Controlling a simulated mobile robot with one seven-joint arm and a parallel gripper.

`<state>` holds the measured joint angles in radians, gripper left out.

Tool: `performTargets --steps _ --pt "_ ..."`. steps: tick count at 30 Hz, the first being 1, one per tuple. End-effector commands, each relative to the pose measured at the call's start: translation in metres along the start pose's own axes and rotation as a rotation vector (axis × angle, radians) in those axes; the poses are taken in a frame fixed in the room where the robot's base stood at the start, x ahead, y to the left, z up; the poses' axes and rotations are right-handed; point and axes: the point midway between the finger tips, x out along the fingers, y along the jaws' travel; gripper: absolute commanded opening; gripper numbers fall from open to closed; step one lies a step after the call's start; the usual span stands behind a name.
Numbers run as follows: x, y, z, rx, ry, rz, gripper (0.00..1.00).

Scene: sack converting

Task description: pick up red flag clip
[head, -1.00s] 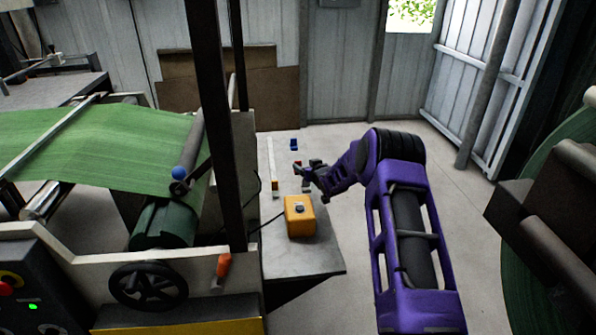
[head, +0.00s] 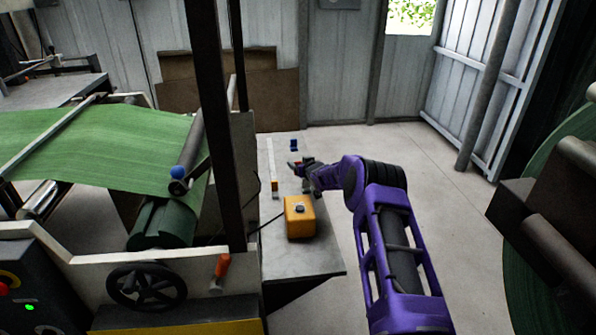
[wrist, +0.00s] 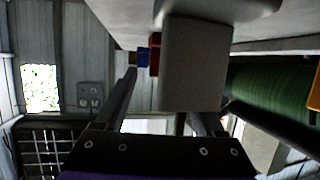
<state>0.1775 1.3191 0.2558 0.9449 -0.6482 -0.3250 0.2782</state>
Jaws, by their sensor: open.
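A small red piece (wrist: 155,56) shows in the wrist view, beyond my left finger and partly hidden behind a large pale grey block. I take the red piece for the red flag clip, but its full shape is hidden. The grey block (wrist: 195,65) is close to the camera, above and between the fingers in the picture; I cannot tell whether it touches them. My gripper (wrist: 165,95) is open. In the head view my gripper (head: 297,168) is low over the bench, where it covers the spot of the red piece.
A blue item (head: 293,145) lies beyond my gripper on the narrow bench (head: 300,260). The machine's dark post (head: 212,120) rises further left.

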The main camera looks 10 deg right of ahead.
Motion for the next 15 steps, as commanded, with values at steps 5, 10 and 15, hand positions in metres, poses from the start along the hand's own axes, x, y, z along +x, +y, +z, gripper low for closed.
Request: performTargets --steps 5,10,15 --pt "-0.0002 0.0001 -0.0002 0.000 0.000 0.000 0.49" --pt "-0.0003 0.0001 -0.0002 0.000 0.000 0.000 0.19" --pt "-0.0003 0.0001 -0.0001 0.000 0.000 0.000 0.00"
